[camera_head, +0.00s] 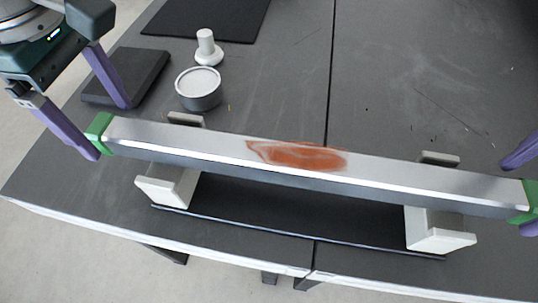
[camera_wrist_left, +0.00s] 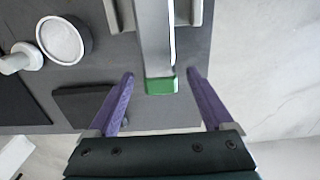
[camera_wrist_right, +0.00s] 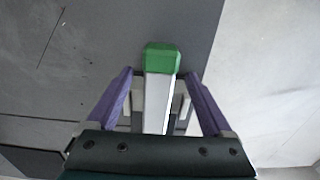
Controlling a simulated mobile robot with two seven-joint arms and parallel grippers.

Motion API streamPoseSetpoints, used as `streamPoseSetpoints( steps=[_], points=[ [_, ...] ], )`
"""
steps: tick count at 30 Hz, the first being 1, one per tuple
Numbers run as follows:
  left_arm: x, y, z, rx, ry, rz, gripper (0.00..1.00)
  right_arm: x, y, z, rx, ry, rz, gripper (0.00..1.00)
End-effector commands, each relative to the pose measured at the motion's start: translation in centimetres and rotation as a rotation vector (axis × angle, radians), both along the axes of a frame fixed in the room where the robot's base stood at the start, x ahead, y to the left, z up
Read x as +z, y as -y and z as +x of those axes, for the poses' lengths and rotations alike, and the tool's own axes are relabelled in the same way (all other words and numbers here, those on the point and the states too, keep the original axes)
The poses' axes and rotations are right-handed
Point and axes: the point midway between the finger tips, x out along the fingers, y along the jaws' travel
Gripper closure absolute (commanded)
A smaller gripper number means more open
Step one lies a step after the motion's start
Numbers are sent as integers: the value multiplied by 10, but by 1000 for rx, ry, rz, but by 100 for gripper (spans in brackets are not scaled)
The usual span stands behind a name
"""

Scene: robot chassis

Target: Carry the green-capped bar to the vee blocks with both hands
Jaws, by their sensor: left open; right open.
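The long silver bar (camera_head: 210,145) has green caps and a rust-brown patch on its top. It lies across two pale vee blocks, the left block (camera_head: 168,187) and the right block (camera_head: 440,232), which stand on a dark base plate (camera_head: 300,215). My left gripper (camera_head: 112,130) is open, its purple fingers on either side of the bar's left green cap (camera_wrist_left: 161,86), apart from it. My right gripper (camera_wrist_right: 163,82) is open, its fingers on either side of the bar near the right green cap (camera_wrist_right: 162,58). In the head view it is mostly cut off at the right edge.
A round grey tin (camera_head: 199,90) and a white knobbed piece (camera_head: 207,48) stand behind the bar's left part. A dark block (camera_head: 140,75) lies beside my left gripper. A black mat (camera_head: 210,18) lies at the back. The grey table right of centre is clear.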

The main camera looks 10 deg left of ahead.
Motion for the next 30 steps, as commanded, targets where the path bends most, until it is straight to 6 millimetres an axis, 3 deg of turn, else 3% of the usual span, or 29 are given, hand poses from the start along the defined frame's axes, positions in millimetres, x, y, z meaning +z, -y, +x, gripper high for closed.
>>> streamPoseSetpoints(
  steps=[6, 17, 30],
  points=[
    [-21, 0, 0, 1, -1, -1, 15, -21, 0, 0, 0, -1, 0, 15],
    [-24, 0, 0, 0, 1, -1, 16, -24, 0, 0, 0, 0, 0, 16],
    [-24, 0, 0, 0, 1, 0, 66, -24, 0, 0, 0, 0, 0, 66]
  ],
)
